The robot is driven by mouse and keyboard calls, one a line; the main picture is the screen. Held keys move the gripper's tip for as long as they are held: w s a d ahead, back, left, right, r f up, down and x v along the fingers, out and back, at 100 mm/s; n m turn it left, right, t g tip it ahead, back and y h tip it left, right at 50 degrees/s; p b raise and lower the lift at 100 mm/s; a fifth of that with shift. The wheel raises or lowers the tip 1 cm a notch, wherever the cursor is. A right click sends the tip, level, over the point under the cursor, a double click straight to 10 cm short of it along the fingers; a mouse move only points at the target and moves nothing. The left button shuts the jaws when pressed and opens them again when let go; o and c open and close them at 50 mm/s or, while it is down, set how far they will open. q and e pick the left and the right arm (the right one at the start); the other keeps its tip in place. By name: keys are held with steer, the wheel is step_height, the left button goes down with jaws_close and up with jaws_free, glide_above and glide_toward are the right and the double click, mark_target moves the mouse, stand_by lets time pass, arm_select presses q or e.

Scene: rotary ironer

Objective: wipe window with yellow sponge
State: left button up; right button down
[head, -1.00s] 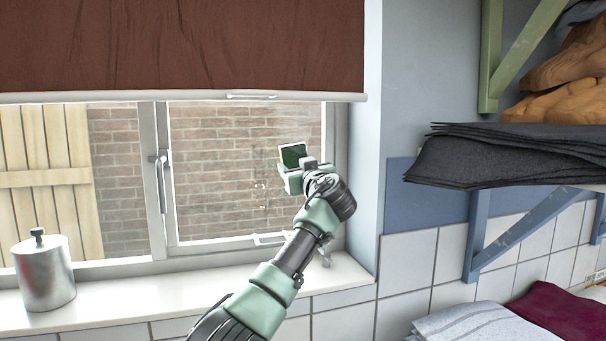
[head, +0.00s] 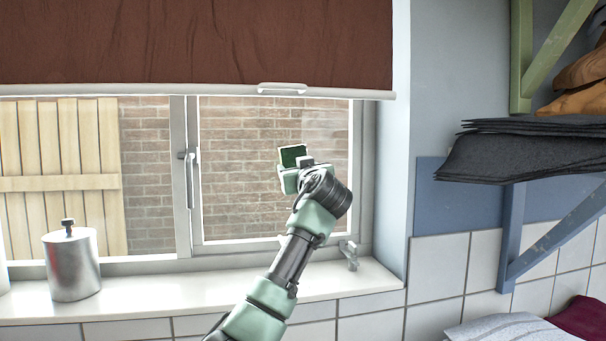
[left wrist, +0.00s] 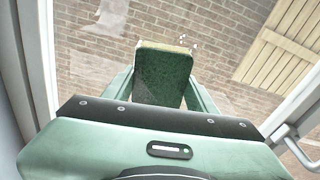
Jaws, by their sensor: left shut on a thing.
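The sponge (head: 293,155) shows a dark green scouring face with a thin pale rim in the head view. In the left wrist view the sponge (left wrist: 163,77) stands between the two green fingers, with a yellowish top edge. My left gripper (head: 292,175) is shut on it, in front of the right pane of the window (head: 235,165). I cannot tell whether the sponge touches the glass. Whitish smears (left wrist: 112,14) and small white spots show on the pane in the left wrist view. My arm hides part of the lower pane. My right gripper is not in view.
A dark red blind (head: 190,45) covers the window's top. A metal flask (head: 72,265) stands on the white sill (head: 170,295) at left. Window handles (head: 190,175) stick out from the frame. A shelf with dark folded cloth (head: 530,150) juts out at right.

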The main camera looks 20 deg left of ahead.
arm_select(q)
steer(key=s+a+b, duration=0.2)
steer(key=a, duration=0.1)
steer(key=shift+s+a, duration=0.15)
steer(key=shift+s, duration=0.05)
stand_by(0.3)
steer(key=b+v, duration=0.3)
steer(key=v, duration=0.3)
steer(key=shift+r+b, duration=0.3)
steer(key=shift+b, duration=0.1)
